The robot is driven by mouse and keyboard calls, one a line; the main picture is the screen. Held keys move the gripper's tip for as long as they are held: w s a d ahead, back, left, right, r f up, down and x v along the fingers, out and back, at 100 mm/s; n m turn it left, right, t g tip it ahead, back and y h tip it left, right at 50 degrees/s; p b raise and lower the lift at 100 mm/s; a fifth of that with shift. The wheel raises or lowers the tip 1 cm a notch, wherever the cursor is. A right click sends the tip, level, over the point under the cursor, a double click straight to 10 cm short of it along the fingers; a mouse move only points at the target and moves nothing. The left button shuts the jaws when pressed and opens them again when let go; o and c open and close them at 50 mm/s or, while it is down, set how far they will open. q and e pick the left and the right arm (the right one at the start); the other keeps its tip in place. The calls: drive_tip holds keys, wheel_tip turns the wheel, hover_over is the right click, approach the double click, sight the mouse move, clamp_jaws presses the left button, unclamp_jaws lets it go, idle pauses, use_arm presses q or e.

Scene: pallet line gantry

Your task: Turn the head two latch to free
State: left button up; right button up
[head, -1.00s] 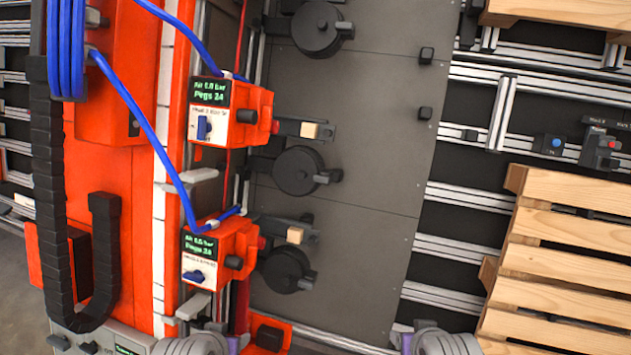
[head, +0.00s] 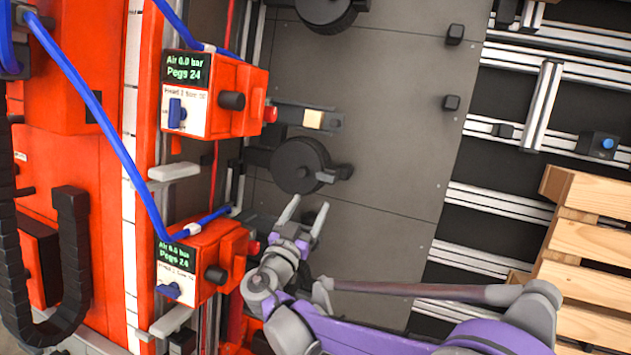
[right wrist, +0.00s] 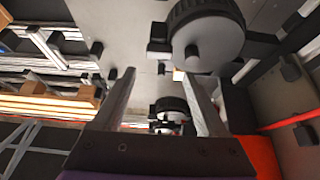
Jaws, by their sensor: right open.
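Two orange head boxes stand on the orange column in the head view. The upper head box (head: 238,92) has a blue latch (head: 177,112) standing upright on its white label. The lower head box (head: 225,255) has a blue latch (head: 169,291) lying nearly level. The label print is too blurred to tell surely which is head two. My right gripper (head: 305,212) is open and empty, right of the lower box and below a dark round wheel (head: 300,166). Its fingers also show in the right wrist view (right wrist: 161,82), with nothing between them. My left gripper is out of view.
Blue hoses (head: 105,95) run to both boxes. A black cable chain (head: 75,225) hangs at the left. A grey panel (head: 385,150) lies behind my right gripper, with small black blocks. A wooden pallet (head: 590,245) and rails are at the right.

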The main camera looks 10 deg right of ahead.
sight(324, 179)
drive_tip(key=x, duration=0.9)
drive_tip(key=shift+w+d+p, duration=0.15)
drive_tip(key=shift+d+p, duration=0.05)
drive_tip(key=shift+p, duration=0.2)
drive_tip(key=shift+c, duration=0.2)
drive_tip(key=c, duration=1)
drive_tip(key=shift+c, duration=0.2)
